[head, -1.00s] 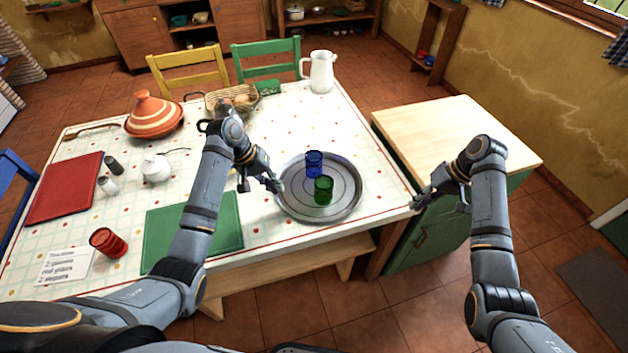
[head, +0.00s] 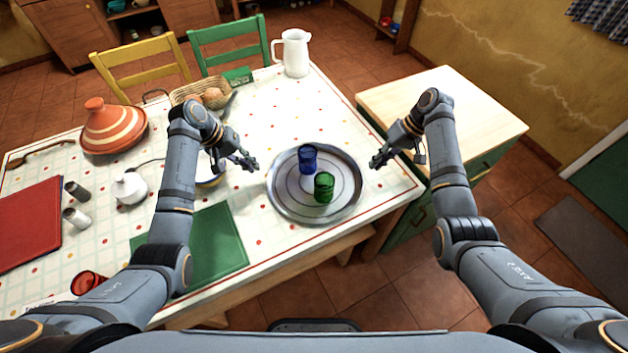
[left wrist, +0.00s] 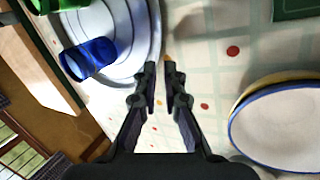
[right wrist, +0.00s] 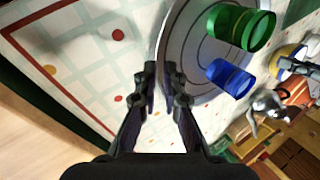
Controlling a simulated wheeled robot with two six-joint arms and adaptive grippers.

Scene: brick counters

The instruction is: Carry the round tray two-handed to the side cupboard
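The round metal tray (head: 285,205) lies on the tablecloth near the table's front right corner. A blue glass (head: 308,160) and a green glass (head: 324,188) stand on it. My left gripper (head: 252,165) is just left of the tray, apart from its rim; in the left wrist view its fingers (left wrist: 160,75) are slightly parted and empty. My right gripper (head: 376,164) is right of the tray; in the right wrist view its fingers (right wrist: 160,80) are slightly parted, close to the tray rim (right wrist: 167,45). The side cupboard (head: 470,110) has a bare pale wooden top.
The cupboard stands right of the dining table. A white jug (head: 292,52), a bread basket (head: 215,97), a tagine (head: 112,127) and a green placemat (head: 215,245) are around the tray on the table. A blue-rimmed bowl (left wrist: 280,125) is near my left gripper.

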